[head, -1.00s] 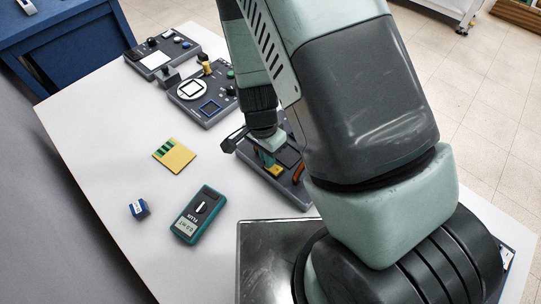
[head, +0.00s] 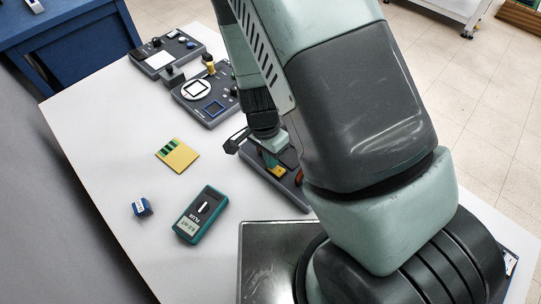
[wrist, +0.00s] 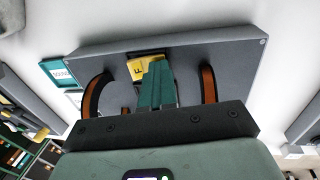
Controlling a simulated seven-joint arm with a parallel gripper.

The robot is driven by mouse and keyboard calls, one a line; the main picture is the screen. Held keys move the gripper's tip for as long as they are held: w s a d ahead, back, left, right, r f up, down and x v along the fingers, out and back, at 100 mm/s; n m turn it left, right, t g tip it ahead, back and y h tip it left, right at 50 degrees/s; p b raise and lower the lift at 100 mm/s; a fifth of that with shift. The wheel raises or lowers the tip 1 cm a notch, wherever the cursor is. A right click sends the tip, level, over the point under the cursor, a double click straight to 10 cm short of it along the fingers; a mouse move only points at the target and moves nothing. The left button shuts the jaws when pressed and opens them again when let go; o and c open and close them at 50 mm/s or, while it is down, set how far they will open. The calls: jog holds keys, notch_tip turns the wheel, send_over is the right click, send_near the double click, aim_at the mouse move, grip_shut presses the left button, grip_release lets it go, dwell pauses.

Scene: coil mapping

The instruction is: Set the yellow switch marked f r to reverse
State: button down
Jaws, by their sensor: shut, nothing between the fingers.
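The yellow switch (wrist: 138,70) is on a dark grey panel (wrist: 225,52) in the wrist view, with a letter F readable on its left part. My gripper (wrist: 158,66) is shut and empty, its teal fingers reaching to the switch and covering its right part. I cannot tell whether they touch it or which way the switch is set; any R mark is hidden. In the head view the yellow switch (head: 278,171) shows beside the fingertips of my gripper (head: 270,163), partly behind my arm.
Orange-and-black curved parts (wrist: 209,84) stand on both sides of the fingers. A teal FLUX meter (head: 201,214), a blue block (head: 142,207) and a yellow card (head: 177,155) lie on the white table (head: 110,150). Other grey panels (head: 205,112) stand farther back. The left table area is mostly clear.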

notch_tip(320, 180, up, 22)
jog(key=w+n+t+y, duration=0.1)
jog(key=w+n+y, duration=0.1)
jog(key=s+d+r+n+t, duration=0.3)
jog(key=s+d+r, duration=0.2)
jog(key=r, duration=0.3)
jog(key=s+d+r+n+t, duration=0.2)
jog(key=s+d+r+n, duration=0.2)
jog(key=s+r, duration=0.3)
notch_tip(320, 180, up, 2)
jog(key=shift+s+d+r+t+h, duration=0.15)
jog(key=shift+s+d+t+h, duration=0.2)
jog(key=shift+d, duration=0.2)
jog(key=shift+w, duration=0.15)
dwell(0.4)
